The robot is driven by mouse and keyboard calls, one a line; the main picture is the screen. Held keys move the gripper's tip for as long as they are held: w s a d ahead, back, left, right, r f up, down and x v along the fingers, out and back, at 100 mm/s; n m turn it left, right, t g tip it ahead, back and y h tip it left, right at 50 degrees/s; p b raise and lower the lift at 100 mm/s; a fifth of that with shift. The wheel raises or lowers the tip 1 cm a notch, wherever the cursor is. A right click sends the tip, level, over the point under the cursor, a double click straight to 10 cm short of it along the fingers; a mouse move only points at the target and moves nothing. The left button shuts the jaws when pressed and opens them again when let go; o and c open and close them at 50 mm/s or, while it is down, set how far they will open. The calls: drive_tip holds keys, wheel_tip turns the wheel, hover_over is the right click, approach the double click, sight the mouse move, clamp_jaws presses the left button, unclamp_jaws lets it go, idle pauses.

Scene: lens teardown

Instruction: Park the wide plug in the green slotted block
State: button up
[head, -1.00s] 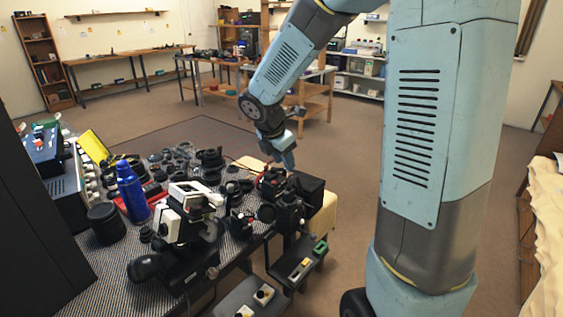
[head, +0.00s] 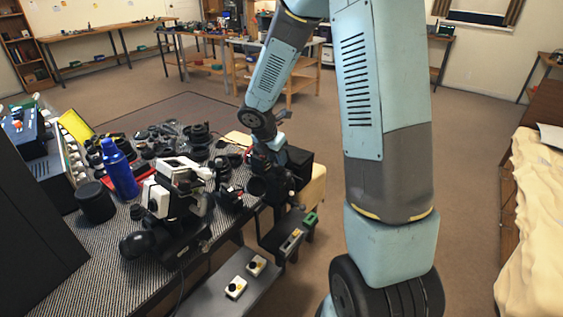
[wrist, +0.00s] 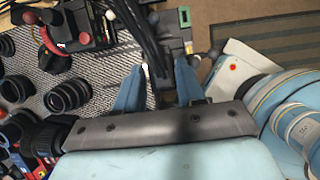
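In the head view my gripper is at the far right end of the bench, its fingers lost among dark equipment. In the wrist view my gripper (wrist: 158,78) has its two blue fingers spread apart. A dark upright part shows between them, and I cannot tell whether it touches either finger. A green block (head: 311,219) sits at the end of a low dark shelf by the bench. It also shows in the wrist view (wrist: 185,17), beyond the fingertips; its slot is too small to make out. I cannot pick out the wide plug for sure.
A black-and-white device (head: 168,205) and a blue bottle (head: 119,170) stand on the bench.

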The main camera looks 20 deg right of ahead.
drive_tip(key=shift+x, duration=1.7)
clamp_jaws()
drive_tip(key=shift+c, duration=1.5)
unclamp_jaws()
clamp_jaws()
drive_tip(key=shift+r, duration=0.9)
drive_tip(key=shift+r, duration=2)
drive_tip(key=shift+r, duration=0.15)
